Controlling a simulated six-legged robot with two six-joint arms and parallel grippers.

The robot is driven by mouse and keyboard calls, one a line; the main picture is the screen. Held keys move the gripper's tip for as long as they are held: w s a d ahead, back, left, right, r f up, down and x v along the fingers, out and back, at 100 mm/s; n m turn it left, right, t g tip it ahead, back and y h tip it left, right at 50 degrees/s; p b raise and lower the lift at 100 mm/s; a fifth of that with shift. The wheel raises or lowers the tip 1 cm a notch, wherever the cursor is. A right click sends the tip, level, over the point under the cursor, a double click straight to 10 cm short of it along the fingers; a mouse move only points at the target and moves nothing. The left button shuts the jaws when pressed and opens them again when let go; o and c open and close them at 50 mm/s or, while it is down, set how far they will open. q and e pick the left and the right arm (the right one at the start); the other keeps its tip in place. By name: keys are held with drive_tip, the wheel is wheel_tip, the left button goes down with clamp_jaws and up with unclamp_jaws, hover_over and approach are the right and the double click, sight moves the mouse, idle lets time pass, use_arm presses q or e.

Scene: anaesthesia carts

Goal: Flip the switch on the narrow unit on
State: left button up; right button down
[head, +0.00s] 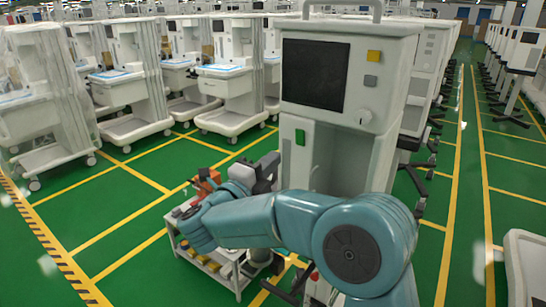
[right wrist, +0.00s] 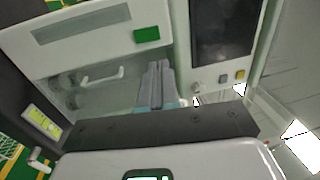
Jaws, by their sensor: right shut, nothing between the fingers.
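The narrow unit (head: 395,75) is a tall white cabinet with a dark screen in the middle of the head view. A green switch (head: 300,137) sits on its recessed front below the screen; whether it is on or off I cannot tell. The green switch also shows in the right wrist view (right wrist: 146,34), above the fingertips. My right gripper (head: 270,165) is in front of the unit, below and left of the switch. Its grey fingers are shut and empty in the right wrist view (right wrist: 158,80), apart from the switch. My left gripper is not in view.
A yellow button (head: 374,56), a grey button (head: 371,81) and a knob (head: 364,116) sit beside the screen (head: 315,74). A low trolley (head: 225,262) stands under my right arm. White carts (head: 233,75) line the left. Green floor is free at the lower left.

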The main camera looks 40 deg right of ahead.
sight(302, 132)
drive_tip(key=p+x, duration=0.2)
drive_tip(key=x, duration=0.9)
drive_tip(key=shift+p, duration=0.35)
drive_tip(key=shift+d+r+p, duration=0.15)
drive_tip(key=shift+r+p, duration=0.1)
drive_tip(key=shift+p, duration=0.05)
drive_tip(key=shift+w+d+f+y, duration=0.1)
drive_tip(key=shift+w+y, duration=0.05)
drive_tip(key=shift+y, duration=0.15)
